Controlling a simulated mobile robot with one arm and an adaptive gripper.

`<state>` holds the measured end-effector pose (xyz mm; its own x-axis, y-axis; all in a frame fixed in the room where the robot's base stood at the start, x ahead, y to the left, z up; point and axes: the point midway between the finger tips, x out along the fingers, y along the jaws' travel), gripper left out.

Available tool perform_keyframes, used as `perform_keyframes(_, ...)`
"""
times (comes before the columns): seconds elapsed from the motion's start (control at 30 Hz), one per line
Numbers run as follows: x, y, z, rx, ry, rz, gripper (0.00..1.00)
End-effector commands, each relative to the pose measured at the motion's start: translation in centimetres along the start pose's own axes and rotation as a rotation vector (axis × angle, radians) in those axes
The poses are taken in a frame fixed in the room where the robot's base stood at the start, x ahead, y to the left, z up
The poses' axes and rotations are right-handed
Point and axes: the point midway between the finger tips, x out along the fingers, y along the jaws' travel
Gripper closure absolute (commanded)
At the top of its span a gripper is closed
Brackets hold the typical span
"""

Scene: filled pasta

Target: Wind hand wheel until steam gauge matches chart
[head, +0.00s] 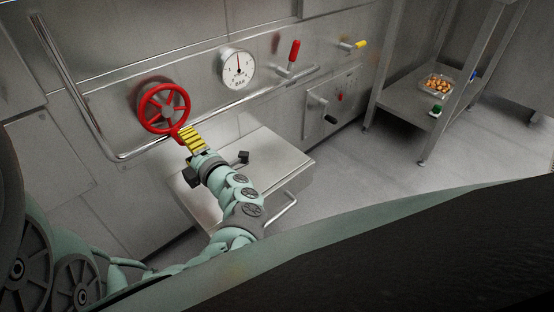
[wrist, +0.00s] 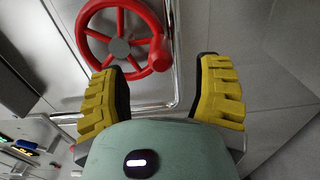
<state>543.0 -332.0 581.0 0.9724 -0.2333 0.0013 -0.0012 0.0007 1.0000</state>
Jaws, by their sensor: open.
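The red hand wheel (head: 163,107) is mounted on the steel wall at the left of the head view, on a pipe. It also shows at the top of the wrist view (wrist: 96,38), with its rim knob (wrist: 159,54) ahead of and between my fingers. My gripper (head: 186,133) has yellow ridged fingers and is just below the wheel; in the wrist view the fingers (wrist: 158,72) are spread apart with nothing held. Whether they touch the knob I cannot tell. The steam gauge (head: 237,68) is a white dial right of the wheel, its needle pointing about straight up. I see no chart that I can make out.
A red lever (head: 293,55) and a yellow-handled valve (head: 354,45) are on the wall to the right. A steel box (head: 270,160) stands below the wheel. A steel rack (head: 400,104) at the right holds a tray of food (head: 437,85). The floor before the rack is clear.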

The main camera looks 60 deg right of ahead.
Motion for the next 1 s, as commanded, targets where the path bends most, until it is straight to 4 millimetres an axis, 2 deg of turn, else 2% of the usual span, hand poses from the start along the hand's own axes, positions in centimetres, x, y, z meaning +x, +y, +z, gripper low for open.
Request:
perform_keyframes(0.2,2.5,-0.2,-0.1,0.0,0.002,0.0,0.36)
perform_keyframes(0.4,4.2,-0.2,0.0,0.0,0.002,-0.001,0.36)
perform_keyframes(0.87,4.9,-0.1,0.0,0.001,0.0,-0.002,0.36)
perform_keyframes(0.9,4.9,-0.1,0.0,0.001,0.0,-0.002,0.32)
perform_keyframes(1.0,4.9,-0.1,0.0,0.001,0.0,-0.002,0.43)
